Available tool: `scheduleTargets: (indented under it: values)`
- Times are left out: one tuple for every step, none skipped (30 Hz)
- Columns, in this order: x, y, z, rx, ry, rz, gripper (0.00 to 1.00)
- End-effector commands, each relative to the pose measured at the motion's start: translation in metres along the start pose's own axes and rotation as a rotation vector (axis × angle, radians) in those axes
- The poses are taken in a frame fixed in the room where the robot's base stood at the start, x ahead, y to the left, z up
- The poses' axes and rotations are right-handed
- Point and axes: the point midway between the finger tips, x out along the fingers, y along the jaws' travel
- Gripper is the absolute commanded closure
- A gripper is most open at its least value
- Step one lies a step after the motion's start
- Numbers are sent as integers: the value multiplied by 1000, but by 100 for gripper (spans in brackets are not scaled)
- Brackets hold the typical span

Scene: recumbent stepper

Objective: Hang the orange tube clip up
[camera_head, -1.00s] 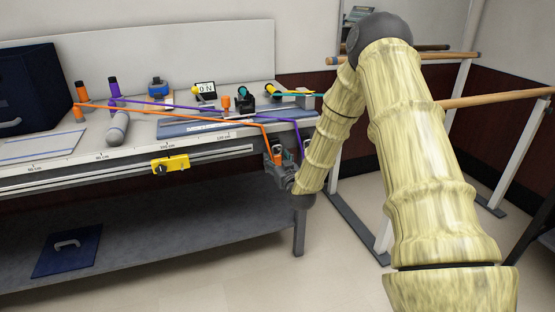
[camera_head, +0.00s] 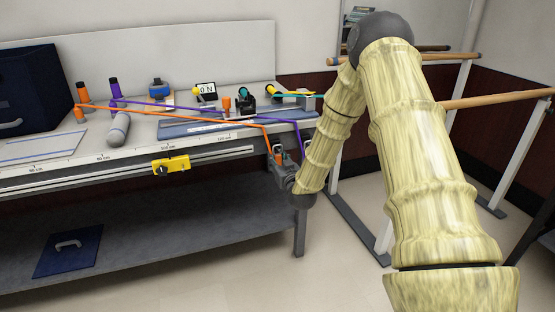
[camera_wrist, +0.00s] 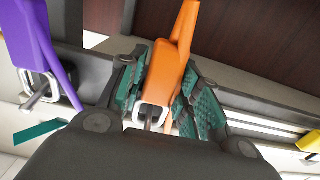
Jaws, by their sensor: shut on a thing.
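The orange tube clip (camera_wrist: 168,75) is between the green-padded fingers of my gripper (camera_wrist: 160,92) in the wrist view. A pale metal loop (camera_wrist: 139,122) sits at its lower end. A grey peg shows inside that loop; I cannot tell whether the peg passes fully through. In the head view the clip (camera_head: 277,154) shows at the table's right front corner, in my gripper (camera_head: 279,163). An orange tube (camera_head: 190,115) runs from it back across the table. A purple clip (camera_wrist: 32,40) is on a similar grey peg to the left in the wrist view.
A yellow slider (camera_head: 171,165) sits on the table's front rail, left of my gripper. A purple tube (camera_head: 190,109) crosses the tabletop. Wooden parallel bars (camera_head: 500,96) stand to the right. A lower shelf (camera_head: 190,225) lies beneath the table.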

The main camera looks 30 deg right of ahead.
Motion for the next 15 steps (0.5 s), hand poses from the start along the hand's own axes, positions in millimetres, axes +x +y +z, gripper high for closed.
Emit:
scheduleTargets:
  values:
    - [0, 0, 0, 0, 1, 0, 100]
    - [0, 0, 0, 0, 1, 0, 100]
    - [0, 0, 0, 0, 1, 0, 100]
    - [0, 0, 1, 0, 1, 0, 100]
    - [0, 0, 1, 0, 1, 0, 100]
    - [0, 0, 2, -1, 1, 0, 100]
    - [0, 0, 2, -1, 0, 0, 100]
    - [0, 0, 2, -1, 0, 0, 100]
    - [0, 0, 2, -1, 0, 0, 100]
    - [-1, 0, 2, 0, 0, 0, 100]
    - [-2, 0, 2, 0, 0, 0, 100]
    - [-3, 0, 2, 0, 0, 0, 100]
    - [-4, 0, 1, 0, 0, 0, 100]
    - [-5, 0, 1, 0, 0, 0, 100]
    - [-6, 0, 0, 0, 0, 0, 100]
